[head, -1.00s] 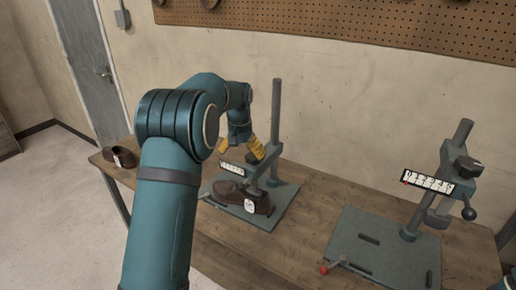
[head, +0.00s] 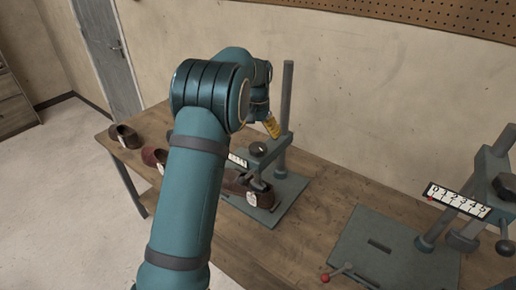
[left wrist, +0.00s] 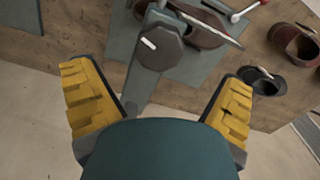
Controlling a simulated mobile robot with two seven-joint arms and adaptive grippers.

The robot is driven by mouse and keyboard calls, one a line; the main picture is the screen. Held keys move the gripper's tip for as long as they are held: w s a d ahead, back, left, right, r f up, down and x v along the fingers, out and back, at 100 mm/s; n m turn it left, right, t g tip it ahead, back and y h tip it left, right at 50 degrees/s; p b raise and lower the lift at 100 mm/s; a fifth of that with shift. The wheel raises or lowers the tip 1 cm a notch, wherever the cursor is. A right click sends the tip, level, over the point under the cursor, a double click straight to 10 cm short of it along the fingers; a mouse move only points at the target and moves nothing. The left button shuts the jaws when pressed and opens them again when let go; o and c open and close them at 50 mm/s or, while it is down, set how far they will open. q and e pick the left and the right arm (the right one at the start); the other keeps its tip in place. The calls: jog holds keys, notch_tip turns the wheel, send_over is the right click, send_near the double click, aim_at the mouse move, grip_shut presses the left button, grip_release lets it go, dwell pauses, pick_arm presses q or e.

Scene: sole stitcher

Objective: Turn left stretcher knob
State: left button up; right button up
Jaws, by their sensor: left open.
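The left stretcher stands on a grey-green base plate (head: 286,206) on the bench, with a post, a head and a numbered scale (head: 237,160). Its dark knob (head: 259,149) sits on top of the head. In the left wrist view the knob (left wrist: 158,47) is faceted with a white mark and lies ahead, between the fingers' lines. My left gripper (head: 271,127) has yellow fingers, is open and empty, and is above and beside the knob, apart from it. It also shows in the wrist view (left wrist: 158,82). A brown shoe (head: 236,186) sits under the head.
Two more shoes, one (head: 124,136) and another (head: 153,157), stand on the bench (head: 322,203) at left. A second stretcher (head: 487,176) stands at right, its red-tipped lever (head: 326,278) in front. Bare bench lies between the stretchers. A wall is behind.

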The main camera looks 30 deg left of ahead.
aim_at(258, 147)
pick_arm(q)
notch_tip(258, 147, down, 6)
dwell(0.4)
